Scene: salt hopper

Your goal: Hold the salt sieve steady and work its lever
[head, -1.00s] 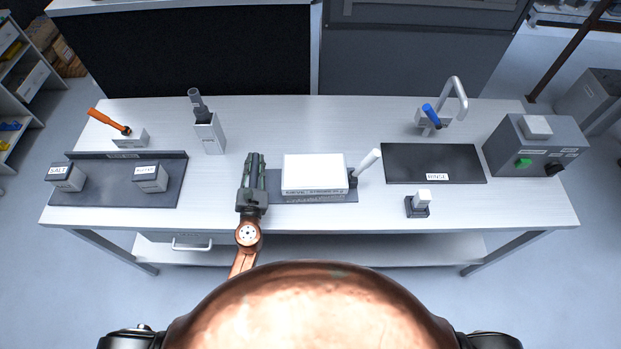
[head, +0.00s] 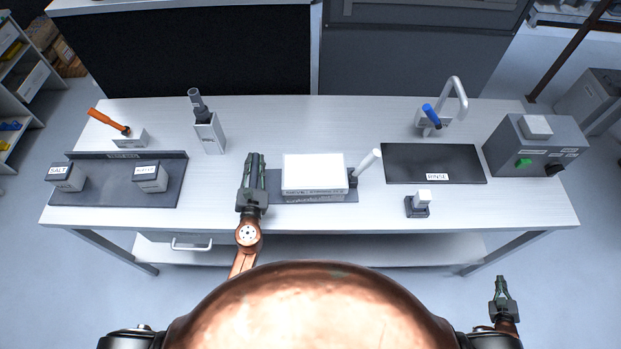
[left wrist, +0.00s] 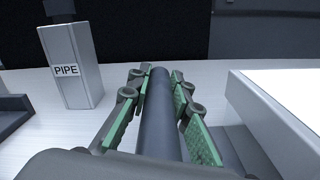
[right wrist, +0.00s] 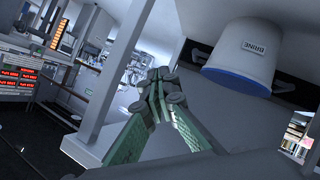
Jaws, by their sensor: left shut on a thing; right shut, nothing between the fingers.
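The salt sieve (head: 313,173) is a white-topped box on a dark mat (head: 345,197) at the middle of the bench. Its lever (head: 368,160), with a white handle, sticks up at the right side. My left gripper (head: 254,166) is at the sieve's left side. In the left wrist view its green-padded fingers (left wrist: 158,85) are shut on a dark round bar (left wrist: 158,115), the sieve's handle by its place. My right gripper (head: 502,287) is shut and empty, off the bench's front right, far from the lever. Its fingertips meet in the right wrist view (right wrist: 158,82).
A pipe holder (head: 209,134) stands left of my left gripper. Salt (head: 67,176) and another labelled block (head: 150,176) stand on the left tray. A rinse plate (head: 433,163), small block (head: 418,204) and control box (head: 535,147) lie right. A blue-rimmed bucket (right wrist: 240,58) shows near my right gripper.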

